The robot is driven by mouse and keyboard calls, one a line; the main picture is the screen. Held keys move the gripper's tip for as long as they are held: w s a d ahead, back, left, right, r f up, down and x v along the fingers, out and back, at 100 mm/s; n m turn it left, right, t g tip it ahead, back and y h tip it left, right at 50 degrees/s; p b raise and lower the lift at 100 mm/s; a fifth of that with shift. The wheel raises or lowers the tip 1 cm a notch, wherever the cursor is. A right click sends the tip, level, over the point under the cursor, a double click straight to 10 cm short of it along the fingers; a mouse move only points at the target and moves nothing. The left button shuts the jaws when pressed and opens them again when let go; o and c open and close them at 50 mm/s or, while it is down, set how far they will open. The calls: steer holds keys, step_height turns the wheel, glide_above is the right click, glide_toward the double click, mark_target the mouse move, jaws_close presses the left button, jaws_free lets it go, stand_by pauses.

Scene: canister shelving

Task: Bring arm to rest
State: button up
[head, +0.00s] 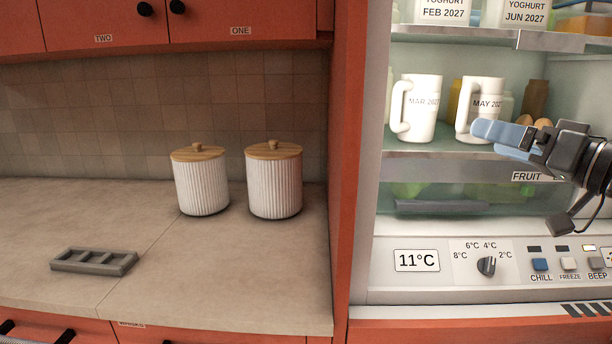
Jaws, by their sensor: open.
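My gripper (497,137) is at the right of the head view, reaching in from the right edge with its blue fingers pointing left. It is open, and I see nothing held in it. It shows in front of the open fridge (440,229), just below and overlapping the white mug marked MAY 2027 (480,97). I cannot tell whether the fingers touch that mug. Another white mug, marked MAR 2027 (420,112), stands upright to its left on the same shelf.
Two ribbed white canisters with wooden lids, a left one (202,185) and a right one (274,185), stand on the counter (220,265). A grey slotted tray (94,261) lies at the left. A red panel (348,180) divides counter and fridge. The fridge's control panel (440,283) is below.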

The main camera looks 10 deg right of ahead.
steer(key=s+a+f+m+t+h, duration=0.1)
steer(key=s+a+f+m+h, duration=0.3)
steer(key=s+a+f, duration=0.55)
steer(key=s+a+f+m+h, duration=0.4)
steer(key=a+f+m, duration=0.1)
steer(key=f, duration=0.9)
steer(key=s+a+f+n+g, duration=0.1)
steer(key=s+a+f+n, duration=0.15)
steer(key=s, duration=0.55)
steer(key=s+a+f+n+g, duration=0.1)
steer(key=s+f, duration=0.3)
steer(key=s, duration=0.4)
steer(key=s+d+n+g+y, duration=0.1)
steer(key=s+n, duration=0.5)
steer(key=s, duration=0.7)
steer(key=shift+r+g, duration=0.3)
steer(key=shift+r, duration=0.15)
